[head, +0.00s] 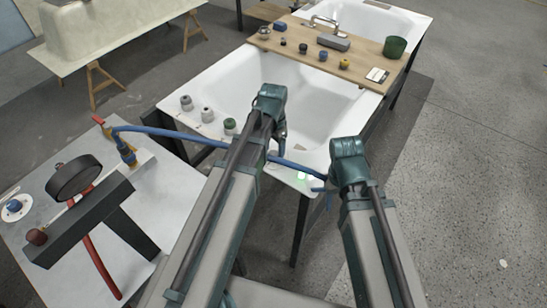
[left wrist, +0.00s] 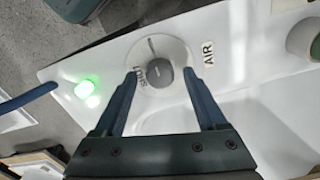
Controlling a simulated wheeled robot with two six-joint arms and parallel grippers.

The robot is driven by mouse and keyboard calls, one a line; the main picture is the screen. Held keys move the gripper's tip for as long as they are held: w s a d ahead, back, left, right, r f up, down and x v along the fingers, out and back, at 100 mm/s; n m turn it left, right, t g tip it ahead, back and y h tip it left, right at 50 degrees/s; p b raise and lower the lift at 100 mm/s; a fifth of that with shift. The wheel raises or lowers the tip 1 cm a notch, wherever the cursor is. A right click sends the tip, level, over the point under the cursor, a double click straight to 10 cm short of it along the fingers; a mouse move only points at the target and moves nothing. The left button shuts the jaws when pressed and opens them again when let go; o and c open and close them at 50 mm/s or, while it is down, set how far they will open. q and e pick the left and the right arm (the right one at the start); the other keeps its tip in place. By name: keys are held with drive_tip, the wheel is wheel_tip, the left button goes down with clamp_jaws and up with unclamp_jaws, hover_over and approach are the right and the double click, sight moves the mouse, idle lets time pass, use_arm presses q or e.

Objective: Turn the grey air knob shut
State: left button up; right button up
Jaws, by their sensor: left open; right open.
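The grey air knob (left wrist: 159,75) sits on a round white dial (left wrist: 165,48) in the left wrist view. SHUT is printed beside it on the dial, and an AIR label (left wrist: 208,53) is to the right. My left gripper (left wrist: 159,74) is open, with one finger on each side of the knob; gaps show, more clearly on the left. The knob's pointer direction is unclear. In the head view my left gripper (head: 281,146) reaches down at the tub's near rim and hides the knob. My right gripper (head: 347,153) is beside the rim's right end; its fingers are mostly hidden.
A green light (left wrist: 84,88) glows on the rim beside the dial. The white tub (head: 312,99) carries several other knobs, including a green-topped one (head: 229,126). A blue hose (head: 170,133) crosses behind my left arm. A wooden board (head: 372,70) with small items spans the tub's far side.

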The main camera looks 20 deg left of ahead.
use_arm(q)
drive_tip(key=shift+f, duration=0.35)
drive_tip(key=shift+r, duration=0.1)
use_arm(e)
drive_tip(key=shift+f, duration=0.25)
use_arm(q)
clamp_jaws()
